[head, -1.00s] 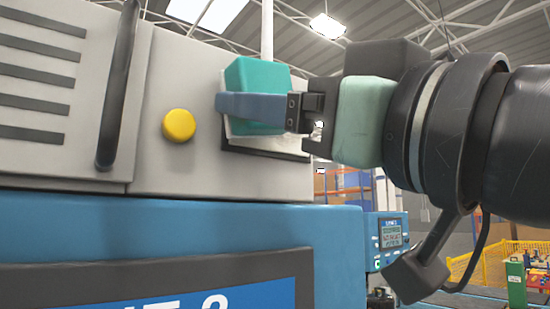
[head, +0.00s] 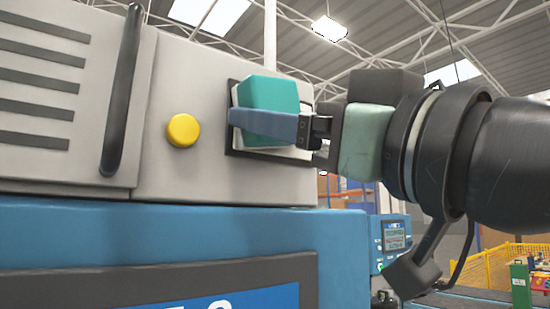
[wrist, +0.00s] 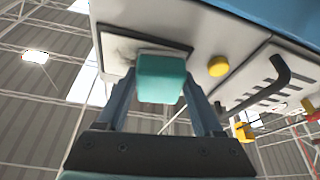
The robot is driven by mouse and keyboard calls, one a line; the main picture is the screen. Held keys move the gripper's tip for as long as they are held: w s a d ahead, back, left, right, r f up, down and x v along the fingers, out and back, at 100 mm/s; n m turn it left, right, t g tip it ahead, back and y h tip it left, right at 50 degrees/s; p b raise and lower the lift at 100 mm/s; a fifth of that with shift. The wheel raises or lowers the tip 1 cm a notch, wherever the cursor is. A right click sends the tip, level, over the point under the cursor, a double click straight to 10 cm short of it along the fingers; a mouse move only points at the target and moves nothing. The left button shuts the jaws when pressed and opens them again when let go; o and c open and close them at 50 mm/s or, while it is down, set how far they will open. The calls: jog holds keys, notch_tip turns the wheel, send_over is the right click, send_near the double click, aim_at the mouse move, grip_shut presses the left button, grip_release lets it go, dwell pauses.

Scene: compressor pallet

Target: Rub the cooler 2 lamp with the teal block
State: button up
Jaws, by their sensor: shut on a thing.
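My gripper (head: 240,118) is shut on the teal block (head: 272,93), with its blue fingers on either side of it. The block is in front of a pale square panel in a black frame (head: 232,142) on the grey machine face. In the wrist view the block (wrist: 161,79) overlaps the lower right of the pale panel (wrist: 118,46), which has a darker smudge. I cannot tell whether block and panel touch. A round yellow lamp or button (head: 183,130) sits left of the panel, apart from the block. No label shows which is the cooler 2 lamp.
A long black handle (head: 123,90) stands out from the machine face at the left, beside dark vent slots. A blue body (head: 150,235) with a partly visible sign lies below. To the right are a small control box (head: 391,240) and yellow fencing farther off.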

jog(key=shift+w+d, duration=0.35)
jog(key=shift+d, duration=0.25)
jog(key=shift+w+d, duration=0.35)
jog(key=shift+d, duration=0.2)
jog(key=w+d+p, duration=0.1)
jog(key=w+d, duration=0.1)
jog(key=d, duration=0.1)
jog(key=shift+w, duration=0.35)
jog(key=shift+a, duration=0.1)
jog(key=shift+s+a+b, duration=0.55)
jog(key=shift+s+a, duration=0.3)
jog(key=shift+a, duration=0.25)
jog(key=shift+s+a+b, duration=0.6)
jog(key=shift+s+a, duration=0.2)
jog(key=shift+a, duration=0.3)
jog(key=shift+s+a+b, duration=0.55)
jog(key=shift+s+a, duration=0.3)
jog(key=shift+a, duration=0.25)
jog(key=shift+d, duration=0.1)
